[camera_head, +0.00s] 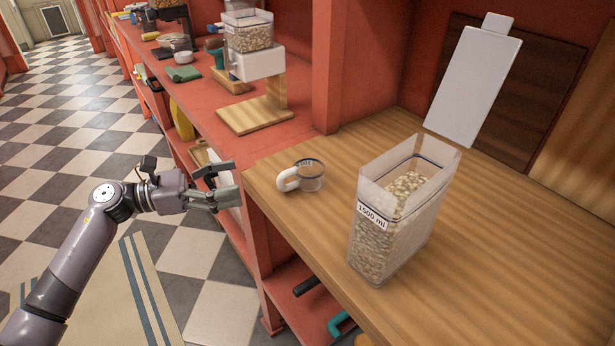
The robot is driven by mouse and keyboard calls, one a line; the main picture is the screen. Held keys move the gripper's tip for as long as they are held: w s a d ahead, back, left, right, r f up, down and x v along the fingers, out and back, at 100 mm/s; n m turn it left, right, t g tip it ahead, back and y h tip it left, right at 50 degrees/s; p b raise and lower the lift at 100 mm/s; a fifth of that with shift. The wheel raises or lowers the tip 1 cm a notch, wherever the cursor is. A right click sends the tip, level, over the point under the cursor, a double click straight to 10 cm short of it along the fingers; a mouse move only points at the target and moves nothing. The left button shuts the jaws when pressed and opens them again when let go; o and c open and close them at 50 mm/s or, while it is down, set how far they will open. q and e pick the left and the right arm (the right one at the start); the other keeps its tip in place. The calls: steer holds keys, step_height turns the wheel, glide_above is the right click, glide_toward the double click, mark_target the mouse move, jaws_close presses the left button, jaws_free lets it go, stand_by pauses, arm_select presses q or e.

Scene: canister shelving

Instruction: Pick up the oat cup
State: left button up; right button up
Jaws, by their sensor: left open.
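The oat cup (312,177) is a small clear cup with a dark band at its rim and a thick white handle on its left side. It stands on the wooden counter near the left edge. My left gripper (229,184) is open and empty, to the left of the cup and apart from it, just off the counter's edge. Its fingers point right toward the handle. A clear canister (383,240) of oats, labelled 1500 ml, stands open to the right of the cup. My right gripper is out of view.
The wooden counter (500,265) is clear around the cup. A red post (336,70) rises behind it. A grain dispenser (255,62) stands on the red shelf at the back. A white panel (472,85) stands at the back right.

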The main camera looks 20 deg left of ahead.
arm_select(q)
steer(key=p, duration=0.2)
glide_toward(290, 170)
steer(key=w+d, duration=0.1)
steer(key=w, duration=0.1)
steer(key=p+x, duration=0.1)
steer(key=x, duration=0.5)
steer(key=shift+d+p, duration=0.3)
steer(key=shift+p, duration=0.05)
steer(key=shift+w+d, duration=0.25)
steer(key=shift+d, duration=0.2)
steer(key=shift+w+d+p, duration=0.2)
steer(key=shift+d+p, duration=0.05)
steer(key=shift+p, duration=0.1)
steer(key=p+x, duration=0.1)
steer(key=x, duration=0.2)
steer(key=shift+w+d+r+p, duration=0.15)
steer(key=shift+w+p, duration=0.15)
steer(key=shift+w, duration=0.05)
steer(key=shift+w+d, duration=0.2)
steer(key=shift+d, duration=0.2)
steer(key=shift+f, duration=0.2)
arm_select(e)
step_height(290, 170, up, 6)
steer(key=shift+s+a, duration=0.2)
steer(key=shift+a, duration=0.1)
arm_select(q)
steer(key=shift+a, duration=0.1)
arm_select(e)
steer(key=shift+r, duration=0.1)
